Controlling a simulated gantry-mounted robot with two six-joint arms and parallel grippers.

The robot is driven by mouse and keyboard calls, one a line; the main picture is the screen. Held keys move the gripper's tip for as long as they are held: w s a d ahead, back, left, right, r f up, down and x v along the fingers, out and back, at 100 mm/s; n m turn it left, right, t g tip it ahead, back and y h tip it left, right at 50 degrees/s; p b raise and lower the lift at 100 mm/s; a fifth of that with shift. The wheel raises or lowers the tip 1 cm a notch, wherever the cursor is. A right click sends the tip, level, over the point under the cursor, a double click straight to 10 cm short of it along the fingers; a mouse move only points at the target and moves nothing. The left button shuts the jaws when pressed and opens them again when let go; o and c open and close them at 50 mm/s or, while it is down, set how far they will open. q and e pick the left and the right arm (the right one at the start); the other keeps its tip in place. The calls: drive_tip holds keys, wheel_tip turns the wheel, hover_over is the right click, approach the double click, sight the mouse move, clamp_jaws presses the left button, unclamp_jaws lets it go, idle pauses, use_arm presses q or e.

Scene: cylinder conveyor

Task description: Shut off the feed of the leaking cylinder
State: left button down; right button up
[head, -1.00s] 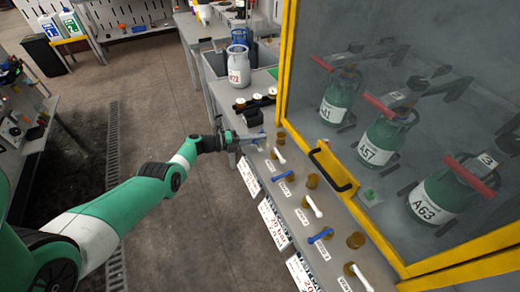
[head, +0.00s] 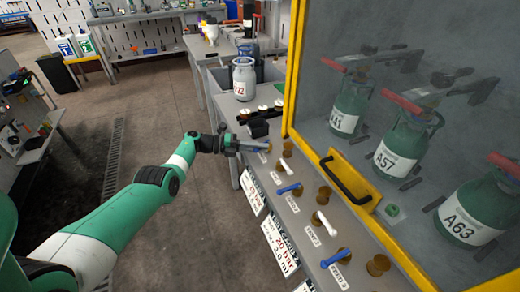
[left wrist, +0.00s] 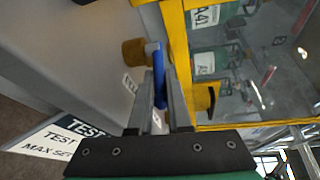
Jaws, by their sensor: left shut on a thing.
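A row of valves with white and blue levers runs along the grey bench. My left gripper (head: 256,146) is at the farthest valve and is shut on its blue lever (left wrist: 158,72); the lever lies between the fingers in the left wrist view, beside a brass-coloured fitting (left wrist: 134,52). Nearer are a white lever (head: 287,162), a blue lever (head: 288,188), a white lever (head: 326,223) and another blue lever (head: 335,258). Behind glass stand green cylinders A41 (head: 349,112), A57 (head: 403,150) and A63 (head: 475,212). Valve labels are too small to read. No leak is discernible. My right gripper is out of view.
The yellow-framed enclosure (head: 297,65) with a black handle (head: 345,176) borders the valve row on the right. A grey cylinder (head: 243,78) and a black block (head: 258,127) stand beyond the gripper. The floor left of the bench is open.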

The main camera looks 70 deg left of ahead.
use_arm(q)
drive_tip(key=c, duration=0.9)
unclamp_jaws()
drive_tip(key=shift+s+a, duration=0.1)
drive_tip(key=shift+a, duration=0.1)
drive_tip(key=shift+o, duration=0.2)
drive_tip(key=shift+d, duration=0.1)
drive_tip(key=p+v, duration=0.1)
drive_tip(key=v, duration=1)
drive_tip(key=shift+s, duration=0.3)
